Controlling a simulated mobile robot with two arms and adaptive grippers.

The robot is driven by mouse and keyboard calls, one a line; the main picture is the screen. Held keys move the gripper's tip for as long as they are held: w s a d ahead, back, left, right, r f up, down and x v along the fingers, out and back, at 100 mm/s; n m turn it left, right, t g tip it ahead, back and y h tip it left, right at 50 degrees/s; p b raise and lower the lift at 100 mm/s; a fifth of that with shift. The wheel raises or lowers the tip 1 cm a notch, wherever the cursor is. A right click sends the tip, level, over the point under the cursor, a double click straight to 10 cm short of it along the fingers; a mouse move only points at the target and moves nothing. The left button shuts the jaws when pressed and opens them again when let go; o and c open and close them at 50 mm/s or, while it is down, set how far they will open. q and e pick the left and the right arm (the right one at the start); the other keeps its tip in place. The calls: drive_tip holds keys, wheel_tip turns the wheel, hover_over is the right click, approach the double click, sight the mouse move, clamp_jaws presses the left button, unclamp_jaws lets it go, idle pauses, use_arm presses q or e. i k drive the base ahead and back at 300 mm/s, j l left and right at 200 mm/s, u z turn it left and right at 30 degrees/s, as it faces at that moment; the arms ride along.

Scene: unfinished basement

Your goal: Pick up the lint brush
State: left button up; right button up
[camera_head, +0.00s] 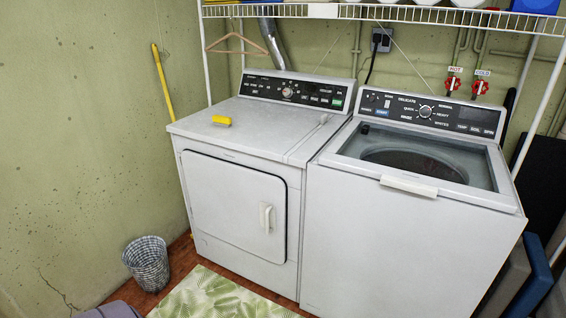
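A small yellow object (221,120) with a pale lower part lies on the left side of the white dryer's top (255,112). It may be the lint brush, but it is too small to tell for sure. A thin whitish strip (305,139) runs along the right part of the dryer top; I cannot tell whether it is a loose object or part of the machine. Neither of my grippers shows in the head view.
A wire shelf (390,12) hangs above both. A woven basket (147,263) and a leaf-patterned rug (215,297) are on the floor. A yellow pole (163,82) leans on the left wall.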

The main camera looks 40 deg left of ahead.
sight(221, 121)
drive_tip(key=u, duration=1.8)
drive_tip(key=z, duration=1.2)
drive_tip(key=k+j+z, duration=0.1)
drive_tip(key=k, duration=0.25)
